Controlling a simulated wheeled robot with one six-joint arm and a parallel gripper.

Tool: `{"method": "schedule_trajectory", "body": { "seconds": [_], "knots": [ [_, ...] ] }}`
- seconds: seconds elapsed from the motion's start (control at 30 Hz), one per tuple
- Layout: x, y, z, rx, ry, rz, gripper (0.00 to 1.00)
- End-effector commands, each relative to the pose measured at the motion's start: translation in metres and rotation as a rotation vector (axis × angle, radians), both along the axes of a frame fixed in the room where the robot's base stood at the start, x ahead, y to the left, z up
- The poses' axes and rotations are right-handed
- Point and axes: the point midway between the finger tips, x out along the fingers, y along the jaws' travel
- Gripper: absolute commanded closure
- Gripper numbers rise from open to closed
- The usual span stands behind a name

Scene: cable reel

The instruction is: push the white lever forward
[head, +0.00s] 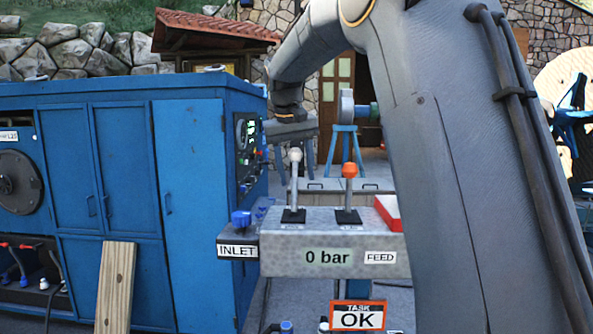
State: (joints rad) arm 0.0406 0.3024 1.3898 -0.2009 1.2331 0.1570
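The white lever (295,178) stands upright, leaning very slightly, on a black base on top of a grey metal block (290,256). It has a round whitish knob. An orange-knobbed lever (349,187) stands to its right on the same block. My arm comes down from the upper right, and my gripper (290,130) is just above and behind the white knob in the picture. I cannot tell whether it touches the lever. The fingers are small and dark, and their opening does not show clearly.
The block carries labels reading INLET, 0 bar and FEED, with a sign (358,316) reading TASK OK below. A blue cabinet (190,190) fills the left, with a wooden plank (115,287) in front. A red and white box (387,212) is at the block's right.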

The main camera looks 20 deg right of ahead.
Motion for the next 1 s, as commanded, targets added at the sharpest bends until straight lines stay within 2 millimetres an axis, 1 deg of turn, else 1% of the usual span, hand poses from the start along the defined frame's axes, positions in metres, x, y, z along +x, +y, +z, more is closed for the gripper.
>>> {"method": "schedule_trajectory", "body": {
  "seconds": [0.27,0.37,0.6,0.7,0.83,1.0],
  "knots": [
    [0.000,0.000,0.006,-0.001,-0.009,0.001,0.50],
    [-0.001,0.002,0.015,-0.002,-0.012,0.001,0.50],
    [-0.010,0.011,0.052,-0.002,-0.011,0.002,0.50],
    [-0.013,0.013,0.065,-0.002,-0.009,0.001,0.50],
    [-0.016,0.015,0.075,-0.001,-0.007,0.001,0.50],
    [-0.017,0.016,0.078,-0.001,-0.006,0.001,0.50]
  ]
}}
